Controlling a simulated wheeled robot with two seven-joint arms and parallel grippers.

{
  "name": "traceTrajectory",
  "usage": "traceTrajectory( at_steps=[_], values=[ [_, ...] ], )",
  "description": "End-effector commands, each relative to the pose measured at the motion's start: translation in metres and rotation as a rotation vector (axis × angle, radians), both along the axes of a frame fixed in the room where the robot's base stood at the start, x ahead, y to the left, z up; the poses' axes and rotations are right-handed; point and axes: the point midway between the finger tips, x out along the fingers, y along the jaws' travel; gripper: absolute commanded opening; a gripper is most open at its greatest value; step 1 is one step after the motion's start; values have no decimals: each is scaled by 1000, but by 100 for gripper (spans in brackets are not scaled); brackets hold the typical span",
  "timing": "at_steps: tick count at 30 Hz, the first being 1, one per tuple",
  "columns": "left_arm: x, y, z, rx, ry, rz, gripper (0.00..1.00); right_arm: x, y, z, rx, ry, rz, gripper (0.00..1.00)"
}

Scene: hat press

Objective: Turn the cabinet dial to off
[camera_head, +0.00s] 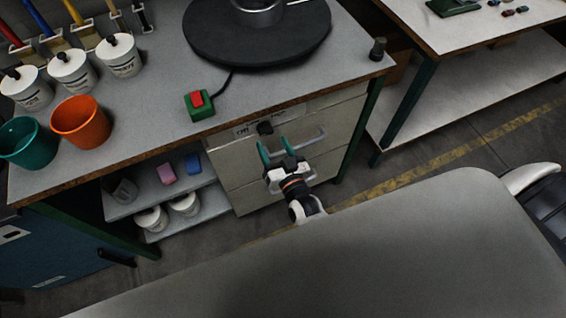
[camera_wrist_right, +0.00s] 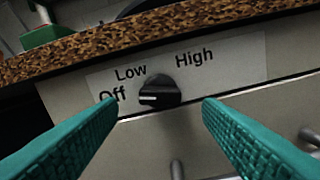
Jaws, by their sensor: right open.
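The black cabinet dial (camera_head: 265,128) sits on a label plate at the top of the cabinet front, under the bench edge. In the right wrist view the dial (camera_wrist_right: 161,91) is close, and its white mark points left, at the word Off. The plate (camera_wrist_right: 225,62) reads Off, Low and High from left to right. My right gripper (camera_head: 275,147) is open in front of the cabinet. Its teal fingers (camera_wrist_right: 160,103) lie either side of the dial in the picture, apart from it and empty. My left gripper is not in view.
A drawer handle (camera_head: 308,138) is right of the dial. The brown bench edge (camera_wrist_right: 120,45) runs just above. On the bench are a green box with a red switch (camera_head: 198,103), a dark round base (camera_head: 257,45), an orange cup (camera_head: 80,122) and a green cup (camera_head: 26,143).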

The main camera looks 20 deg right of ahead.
Motion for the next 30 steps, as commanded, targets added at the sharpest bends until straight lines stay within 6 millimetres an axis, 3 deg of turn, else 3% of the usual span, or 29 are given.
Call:
traceTrajectory(
  at_steps=[6,12,30],
  values=[
    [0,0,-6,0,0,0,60,-48,-2,-2,-1,2,0,60],
    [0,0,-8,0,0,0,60,-72,-3,-1,-2,2,0,60],
    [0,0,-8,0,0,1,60,-77,-3,0,-1,0,0,60]
  ],
)
